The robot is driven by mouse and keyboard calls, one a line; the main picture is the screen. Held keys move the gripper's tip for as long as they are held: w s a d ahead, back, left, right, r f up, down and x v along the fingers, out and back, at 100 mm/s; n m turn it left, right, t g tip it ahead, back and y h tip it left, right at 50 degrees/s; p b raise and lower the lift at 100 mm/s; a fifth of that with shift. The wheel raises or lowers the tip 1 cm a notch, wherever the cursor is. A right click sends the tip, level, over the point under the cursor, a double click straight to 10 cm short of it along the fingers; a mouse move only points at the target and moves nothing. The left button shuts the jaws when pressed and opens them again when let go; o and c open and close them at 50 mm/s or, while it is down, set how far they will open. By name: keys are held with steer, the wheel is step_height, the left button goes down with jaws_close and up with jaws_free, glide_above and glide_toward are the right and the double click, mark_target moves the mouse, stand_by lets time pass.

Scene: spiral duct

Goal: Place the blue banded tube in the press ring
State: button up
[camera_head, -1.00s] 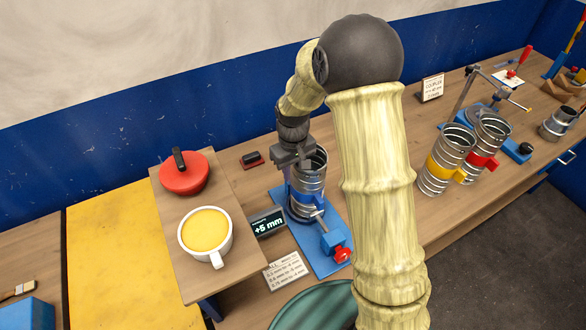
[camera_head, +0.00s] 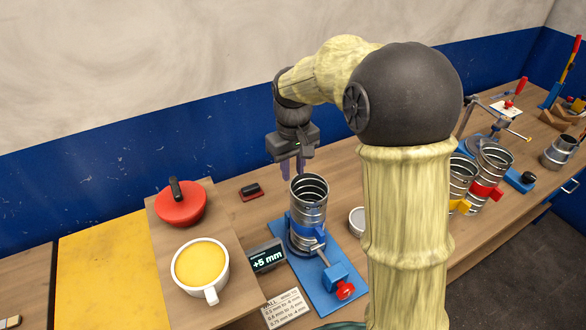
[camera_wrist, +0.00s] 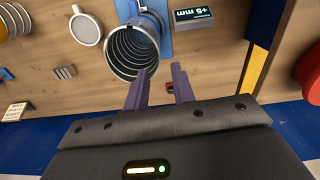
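The blue banded tube (camera_head: 311,200) is a ribbed silver cylinder standing upright on the blue press base (camera_head: 326,262), its blue band and tab low on its side. Its foot is at the press ring, but I cannot tell how fully it is seated. In the wrist view the tube's open mouth (camera_wrist: 128,52) shows just beyond the fingers. My gripper (camera_head: 292,168) is above and behind the tube's rim, clear of it. In the wrist view my gripper (camera_wrist: 160,84) has its fingers apart with nothing between them.
A display reading +5 mm (camera_head: 267,256) stands left of the press. A yellow-filled mug (camera_head: 201,267) and a red lidded item (camera_head: 180,203) sit on a raised board. Red-banded (camera_head: 490,170) and yellow-banded tubes (camera_head: 460,180) stand at right, partly behind my arm.

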stand_by(0.5)
steer(key=s+d+f+m+t, duration=0.1)
steer(key=s+d+f+m, duration=0.1)
steer(key=s+d, duration=0.3)
steer(key=s+d+f+m+t, duration=0.1)
steer(key=s+d+f+m, duration=0.2)
steer(key=s, duration=0.8)
steer(key=shift+d+f+t, duration=0.3)
steer(key=shift+d+f, duration=0.45)
steer(key=shift+d, duration=0.4)
